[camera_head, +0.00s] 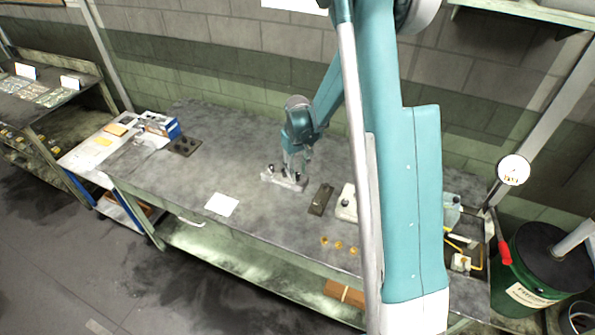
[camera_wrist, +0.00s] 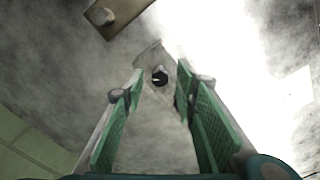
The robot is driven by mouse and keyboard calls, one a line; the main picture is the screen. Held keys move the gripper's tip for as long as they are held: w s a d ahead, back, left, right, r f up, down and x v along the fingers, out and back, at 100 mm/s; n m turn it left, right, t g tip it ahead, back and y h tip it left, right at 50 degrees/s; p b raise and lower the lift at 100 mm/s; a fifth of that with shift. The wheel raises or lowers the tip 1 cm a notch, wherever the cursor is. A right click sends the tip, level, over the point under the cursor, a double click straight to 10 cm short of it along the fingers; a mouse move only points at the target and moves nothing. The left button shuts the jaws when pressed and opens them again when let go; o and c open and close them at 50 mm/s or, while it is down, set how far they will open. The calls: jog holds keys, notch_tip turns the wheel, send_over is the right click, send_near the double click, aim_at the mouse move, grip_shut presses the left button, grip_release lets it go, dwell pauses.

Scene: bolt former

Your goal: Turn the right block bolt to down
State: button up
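A light grey metal block (camera_head: 284,181) lies on the workbench, with small dark upright bolts on it. My gripper (camera_head: 296,165) is pointing down over this block and hides part of it. In the wrist view my gripper (camera_wrist: 158,88) has its two green-padded fingers apart. A dark round bolt head (camera_wrist: 160,76) shows between the fingertips, on a pale grey plate (camera_wrist: 152,56). I see gaps on both sides of the bolt head, so the fingers do not appear to grip it. Which way the bolt is turned is too small to tell.
A dark brown block (camera_head: 320,199) with a knob lies right of the grey block, and a white block (camera_head: 346,204) beyond it. Several yellow pieces (camera_head: 338,245) lie near the front edge. A white sheet (camera_head: 222,204) lies left. Bench left of the grey block is mostly clear.

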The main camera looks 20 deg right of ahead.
jog(key=c, duration=0.9)
jog(key=shift+f+m+b, duration=0.1)
jog(key=shift+m+b, duration=0.35)
jog(key=shift+m, duration=0.05)
jog(key=shift+m+b, duration=0.8)
jog(key=shift+m, duration=0.1)
jog(key=m+b, duration=0.2)
jog(key=m, duration=0.2)
jog(key=shift+m+b, duration=0.3)
jog(key=shift+b, duration=0.1)
jog(key=m+b, duration=0.2)
jog(key=m, duration=0.2)
jog(key=shift+w+m+b, duration=0.1)
jog(key=shift+m+b, duration=0.35)
jog(key=shift+m, duration=1.05)
